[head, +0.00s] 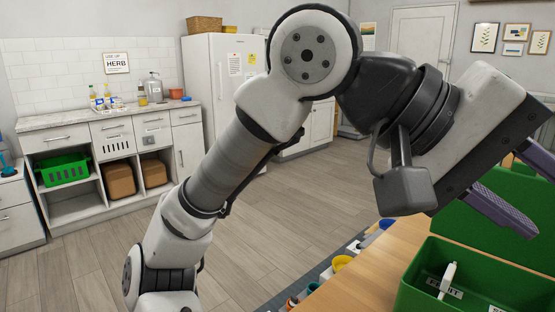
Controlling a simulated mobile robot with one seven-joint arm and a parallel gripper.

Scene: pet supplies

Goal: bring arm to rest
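My arm rises from the lower left and bends over at the top of the head view. My gripper (533,200) hangs at the right edge, above the wooden table (365,275). Its two purple-grey fingers are apart, with nothing seen between them. One finger is partly cut off by the picture edge. A green bin (405,290) stands on the table below the gripper, with a white pen-like item (447,280) in it.
Another green container (460,222) stands behind the bin, close to the fingers. Small coloured containers (342,262) sit beyond the table edge. A counter (60,137) with shelves and a white fridge (205,85) line the back wall. The floor (290,205) between is clear.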

